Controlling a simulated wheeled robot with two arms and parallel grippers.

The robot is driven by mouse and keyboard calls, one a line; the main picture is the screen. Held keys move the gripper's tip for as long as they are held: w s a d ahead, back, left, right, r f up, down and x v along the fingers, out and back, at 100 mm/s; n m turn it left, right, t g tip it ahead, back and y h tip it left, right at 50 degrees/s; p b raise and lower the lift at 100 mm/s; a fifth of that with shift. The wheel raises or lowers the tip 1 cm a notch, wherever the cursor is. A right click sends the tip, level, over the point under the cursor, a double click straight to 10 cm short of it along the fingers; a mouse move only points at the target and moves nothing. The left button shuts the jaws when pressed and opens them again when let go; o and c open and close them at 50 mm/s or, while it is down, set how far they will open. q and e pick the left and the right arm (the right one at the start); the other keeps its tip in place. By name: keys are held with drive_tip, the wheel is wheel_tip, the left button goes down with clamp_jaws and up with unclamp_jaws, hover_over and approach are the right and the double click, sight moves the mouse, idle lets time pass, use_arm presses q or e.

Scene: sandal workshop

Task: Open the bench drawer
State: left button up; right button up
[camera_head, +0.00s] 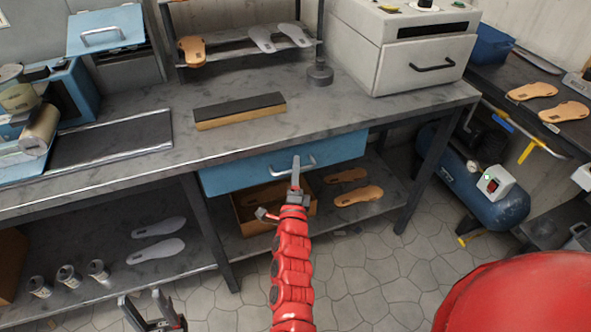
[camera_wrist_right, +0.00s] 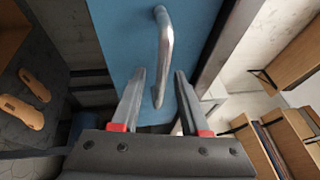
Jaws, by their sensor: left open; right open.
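The bench drawer has a blue front (camera_head: 235,178) under the workbench top and looks shut. Its silver bar handle (camera_head: 311,160) is at the middle of the front. My right gripper (camera_head: 296,162), on the red arm, is at the handle. In the right wrist view, the handle (camera_wrist_right: 165,45) runs down between the two spread fingertips (camera_wrist_right: 159,76), and a gap shows on both sides. The blue drawer front (camera_wrist_right: 118,40) lies behind it. My left gripper (camera_head: 150,308) is open and empty at the lower left, below the bench and away from the drawer.
The workbench top (camera_head: 330,118) carries a dark-topped block (camera_head: 240,111) and a white machine (camera_head: 400,50). Below the drawer, a shelf holds a cardboard box (camera_head: 250,212) and orange soles (camera_head: 357,195). A blue compressor tank (camera_head: 470,190) stands to the right. Tiled floor (camera_head: 375,265) is open in front.

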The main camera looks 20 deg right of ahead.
drive_tip(key=shift+c, duration=0.3)
clamp_jaws()
idle(1.2)
